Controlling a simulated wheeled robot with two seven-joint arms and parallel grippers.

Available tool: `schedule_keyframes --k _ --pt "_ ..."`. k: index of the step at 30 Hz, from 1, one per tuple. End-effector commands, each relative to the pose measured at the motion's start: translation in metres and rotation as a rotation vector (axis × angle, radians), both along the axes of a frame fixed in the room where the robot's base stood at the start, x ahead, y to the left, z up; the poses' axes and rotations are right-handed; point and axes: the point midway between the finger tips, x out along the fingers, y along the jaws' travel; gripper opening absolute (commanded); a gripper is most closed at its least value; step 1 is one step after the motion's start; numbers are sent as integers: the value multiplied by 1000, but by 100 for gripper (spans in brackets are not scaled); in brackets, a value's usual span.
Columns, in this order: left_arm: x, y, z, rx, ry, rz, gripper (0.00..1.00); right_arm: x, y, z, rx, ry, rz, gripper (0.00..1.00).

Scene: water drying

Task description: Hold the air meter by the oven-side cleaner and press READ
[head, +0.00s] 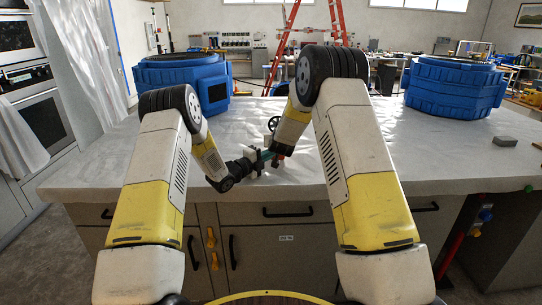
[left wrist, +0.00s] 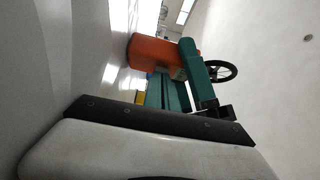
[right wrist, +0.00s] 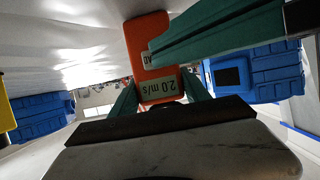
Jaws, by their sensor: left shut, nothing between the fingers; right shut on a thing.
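The air meter is an orange handset (right wrist: 148,45) with a lit display reading 2.0 m/s and a black vane wheel (head: 273,124). My right gripper (head: 276,148) is shut on it above the counter. My left gripper (head: 266,155) is shut and empty, its teal fingertips at the meter's face beside the READ label, of which only "AD" shows in the right wrist view. Those fingers hide the button, so I cannot tell whether it is pressed. In the left wrist view the handset (left wrist: 150,54) lies beyond the left fingers (left wrist: 174,92). The oven-side cleaner (head: 180,74) is blue, behind and left of the meter.
A second blue cleaner (head: 455,84) stands at the counter's right. A grey block (head: 505,141) lies near the right edge. The ovens (head: 40,105) are at the left. The white-covered counter (head: 400,150) is largely clear. A red ladder (head: 285,40) stands behind.

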Motion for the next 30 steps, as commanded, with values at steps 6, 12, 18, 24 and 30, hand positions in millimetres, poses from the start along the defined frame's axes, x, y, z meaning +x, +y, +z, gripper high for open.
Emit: schedule_keyframes --k 6,12,18,24,30 --pt "6 3 1 -1 -1 9 0 -3 6 -3 3 11 10 2" --pt "3 2 2 -1 -1 8 0 -4 8 -5 4 14 12 2" --pt "-25 1 0 -1 4 6 0 -4 8 -6 4 16 12 2" --pt "-62 29 -1 2 4 9 0 -4 6 -6 3 16 10 2" --pt "-91 57 -1 1 4 9 0 -4 4 -7 2 16 7 2"
